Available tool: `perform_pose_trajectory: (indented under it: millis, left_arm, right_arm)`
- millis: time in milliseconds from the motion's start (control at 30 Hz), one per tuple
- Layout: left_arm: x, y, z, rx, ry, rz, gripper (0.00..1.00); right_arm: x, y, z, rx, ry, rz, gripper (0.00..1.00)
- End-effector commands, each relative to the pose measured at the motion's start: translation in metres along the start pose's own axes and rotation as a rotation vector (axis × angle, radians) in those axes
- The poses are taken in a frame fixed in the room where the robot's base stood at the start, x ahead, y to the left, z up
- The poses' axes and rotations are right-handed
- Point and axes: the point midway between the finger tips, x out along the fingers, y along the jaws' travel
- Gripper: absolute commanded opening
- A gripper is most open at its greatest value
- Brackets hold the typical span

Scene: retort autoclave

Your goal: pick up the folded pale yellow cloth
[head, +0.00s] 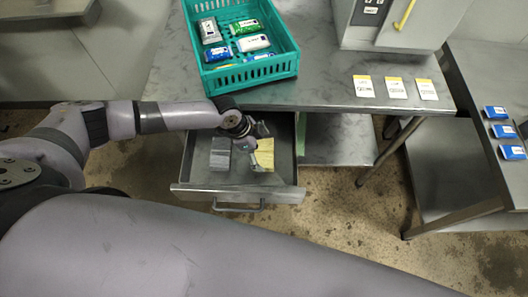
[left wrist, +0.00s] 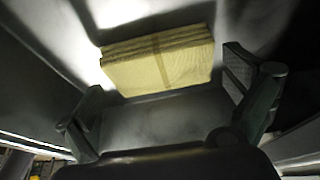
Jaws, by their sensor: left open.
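The folded pale yellow cloth (head: 264,152) lies in the open drawer (head: 287,174) under the steel table. In the left wrist view the cloth (left wrist: 160,62) is a neat folded stack near the top middle. My left gripper (head: 257,158) is over the drawer, at the cloth's left side in the head view, and partly covers it. In the left wrist view its two fingers (left wrist: 165,88) are spread wide, with the cloth ahead and between them. Nothing is held. The right gripper is not in either view.
A grey folded stack (head: 220,153) lies left of the cloth in the drawer. A teal crate (head: 296,60) with several packs stands on the table above. Cards (head: 395,88) lie to its right. Blue packs (head: 503,131) are on the right-hand table. The drawer walls are close around the gripper.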

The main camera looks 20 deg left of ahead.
Motion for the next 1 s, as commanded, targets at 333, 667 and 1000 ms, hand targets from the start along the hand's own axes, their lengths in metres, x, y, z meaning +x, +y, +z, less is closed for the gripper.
perform_pose_trajectory:
  millis: [333, 667, 1000]
  left_arm:
    - [0.0114, 0.0004, 0.0005, 0.000, 0.000, 0.000, 1.00]
    - [0.0111, 0.0004, 0.0005, 0.000, -0.001, 0.000, 0.79]
    - [0.0109, 0.0002, 0.0003, 0.000, 0.000, 0.000, 0.68]
  right_arm:
    - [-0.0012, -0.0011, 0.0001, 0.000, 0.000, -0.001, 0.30]
    - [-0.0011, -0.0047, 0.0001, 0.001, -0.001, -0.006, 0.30]
    - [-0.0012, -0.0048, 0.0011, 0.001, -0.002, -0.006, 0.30]
